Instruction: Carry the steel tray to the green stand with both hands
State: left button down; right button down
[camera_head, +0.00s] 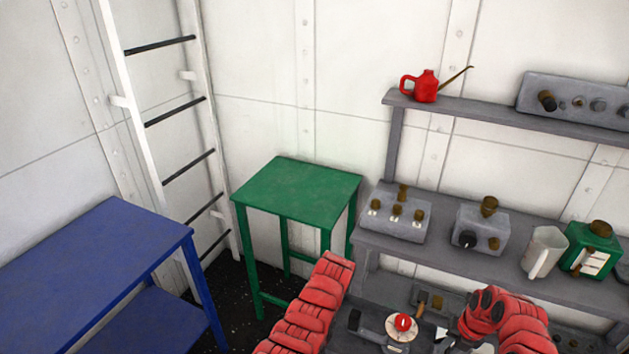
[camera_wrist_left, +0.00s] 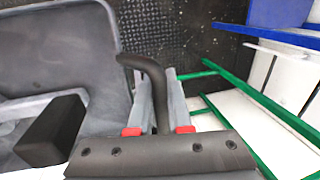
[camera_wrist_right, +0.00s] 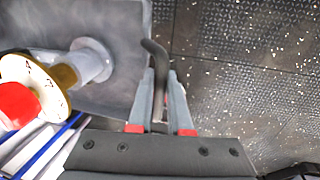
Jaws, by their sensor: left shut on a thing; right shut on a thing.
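The steel tray shows as a grey metal surface in the left wrist view (camera_wrist_left: 60,45) and right wrist view (camera_wrist_right: 122,82). My left gripper (camera_wrist_left: 160,76) is shut on a dark bent handle at one end of it. My right gripper (camera_wrist_right: 160,76) is shut on a similar handle at the other end. A gauge-like part with a white dial and red knob (camera_wrist_right: 22,98) shows over the tray in the right wrist view. The green stand (camera_head: 300,188) has a bare top, ahead and left of my arms. In the head view my arms hide much of the tray.
A blue table (camera_head: 95,255) stands at the left, its top bare. A grey bench (camera_head: 450,260) with control boxes and a jug (camera_head: 544,252) runs along the right. A red oil can (camera_head: 425,86) sits on the shelf above. A white ladder (camera_head: 170,125) is behind. Dark floor lies between the tables.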

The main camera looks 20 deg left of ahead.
aim_at(300, 186)
jog(key=j, duration=1.85)
